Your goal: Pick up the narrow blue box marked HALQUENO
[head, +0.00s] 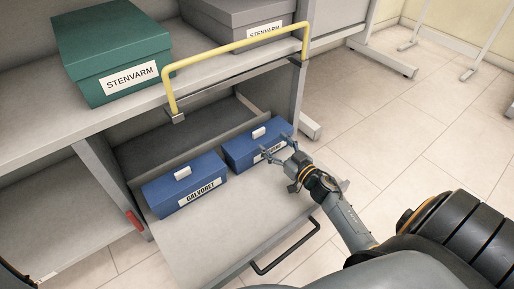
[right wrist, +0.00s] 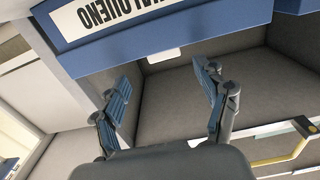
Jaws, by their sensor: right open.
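The narrow blue box marked HALQUENO (head: 239,149) stands in the pulled-out drawer, with a white handle on its lid. Its label is mostly covered by my gripper in the head view. In the right wrist view the box (right wrist: 190,37) is at the top, with the label upside down and cut off by the frame edge. My right gripper (head: 278,146) is open at the front of the box. In the right wrist view the fingers (right wrist: 163,76) are spread, with nothing held between them. I cannot tell whether they touch the box. My left gripper is not in view.
A similar blue box marked GALVORET (head: 186,186) stands to the left in the same drawer (head: 235,210). A yellow rail (head: 238,44) crosses above the drawer. A green box (head: 112,52) and a grey box (head: 235,17) sit on the shelf above.

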